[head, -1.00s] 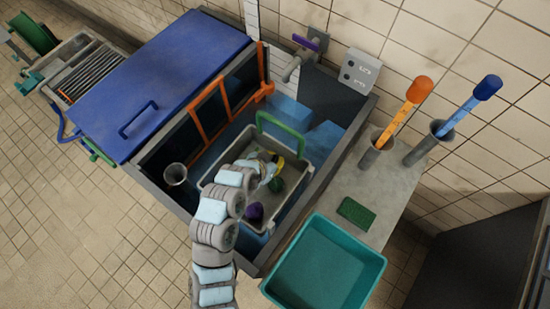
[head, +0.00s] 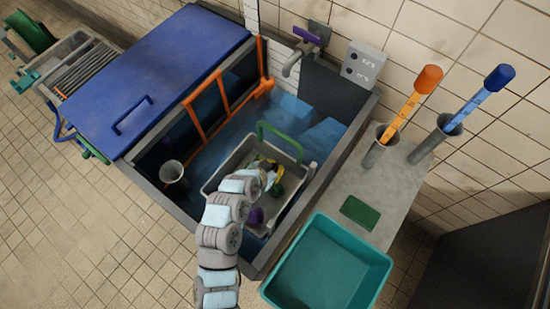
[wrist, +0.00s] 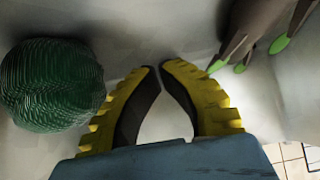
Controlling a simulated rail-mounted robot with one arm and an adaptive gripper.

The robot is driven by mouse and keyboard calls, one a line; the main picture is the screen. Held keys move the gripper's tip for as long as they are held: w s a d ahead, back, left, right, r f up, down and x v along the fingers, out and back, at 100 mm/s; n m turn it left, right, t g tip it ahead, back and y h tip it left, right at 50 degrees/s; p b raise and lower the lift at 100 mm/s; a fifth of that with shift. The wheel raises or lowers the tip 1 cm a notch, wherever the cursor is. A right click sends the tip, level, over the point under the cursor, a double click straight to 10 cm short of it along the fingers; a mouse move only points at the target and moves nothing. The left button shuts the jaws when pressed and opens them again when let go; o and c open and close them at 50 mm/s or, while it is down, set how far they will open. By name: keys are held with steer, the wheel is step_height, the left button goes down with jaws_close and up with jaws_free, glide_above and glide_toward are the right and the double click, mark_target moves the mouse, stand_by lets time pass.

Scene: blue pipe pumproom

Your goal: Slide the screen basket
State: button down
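The screen basket is a light grey, open-topped tray (head: 222,177) with a green handle (head: 281,138) at its far side, inside the dark-walled sink. My gripper reaches down into the basket in the head view; its tips show in the wrist view (wrist: 158,66). The yellow fingers with dark pads curve so that their tips nearly meet, and I see nothing between them. A ribbed green ball (wrist: 50,84) lies left of the fingers, beside a pale grey surface. A purple item (head: 255,216) is in the basket near my arm. My arm hides part of the basket.
A blue lid (head: 165,75) covers the sink's left side. An orange frame (head: 222,95), a grey cup (head: 172,172) and a faucet (head: 295,62) surround the basin. A teal tray (head: 328,265) and tool holders (head: 380,150) are at the right. Blue surfaces fill the basin beside the basket.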

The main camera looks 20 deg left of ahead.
steer(key=shift+f, duration=0.75)
steer(key=shift+r, duration=0.2)
